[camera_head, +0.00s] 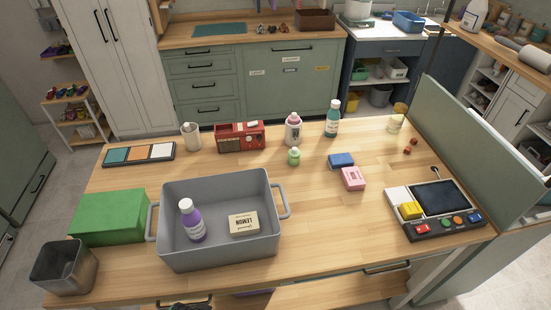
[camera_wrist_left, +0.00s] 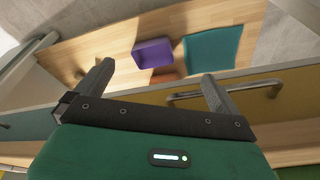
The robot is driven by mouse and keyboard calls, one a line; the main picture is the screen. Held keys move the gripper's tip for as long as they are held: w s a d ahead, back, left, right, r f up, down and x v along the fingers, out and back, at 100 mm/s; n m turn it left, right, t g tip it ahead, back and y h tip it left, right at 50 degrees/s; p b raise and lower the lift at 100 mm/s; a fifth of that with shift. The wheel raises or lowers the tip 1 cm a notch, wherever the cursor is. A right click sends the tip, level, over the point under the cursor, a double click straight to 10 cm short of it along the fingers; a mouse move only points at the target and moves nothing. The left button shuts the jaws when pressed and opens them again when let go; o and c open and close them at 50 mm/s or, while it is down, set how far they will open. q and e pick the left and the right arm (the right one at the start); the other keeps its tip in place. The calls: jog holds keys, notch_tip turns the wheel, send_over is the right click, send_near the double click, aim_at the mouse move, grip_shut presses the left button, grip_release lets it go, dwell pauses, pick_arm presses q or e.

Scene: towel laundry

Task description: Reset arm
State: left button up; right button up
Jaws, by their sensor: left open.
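My left gripper (camera_wrist_left: 157,70) shows in the left wrist view with its two dark fingers spread wide apart and nothing between them. It is above a wooden surface (camera_wrist_left: 85,55) holding a purple item (camera_wrist_left: 153,53), a teal item (camera_wrist_left: 212,48) and a partly hidden orange item (camera_wrist_left: 166,77). The fingers look clear of these things. A metal bar handle (camera_wrist_left: 225,93) is close to the right finger. Neither gripper shows in the head view, and my right gripper is in no view.
In the head view, a grey bin (camera_head: 165,222) on the wooden table (camera_head: 330,225) holds a purple bottle (camera_head: 193,222) and a lemon box (camera_head: 243,223). A green box (camera_head: 108,217) and metal container (camera_head: 65,268) stand left. A control panel (camera_head: 436,210) and green divider (camera_head: 470,135) are right.

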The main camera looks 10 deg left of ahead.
pick_arm(q)
jog(key=s+a+f+g+b, duration=0.15)
jog(key=s+f, duration=0.25)
jog(key=f, duration=0.9)
jog(key=s+f+t+b, duration=0.15)
jog(key=s+f, duration=0.25)
jog(key=f, duration=1)
jog(key=s+a+f+g+b, duration=0.1)
jog(key=s+a+f+b, duration=0.1)
jog(key=s+f, duration=1.1)
jog(key=shift+s+a+g+b, duration=0.2)
jog(key=shift+s+g+b, duration=0.25)
jog(key=shift+b, duration=0.35)
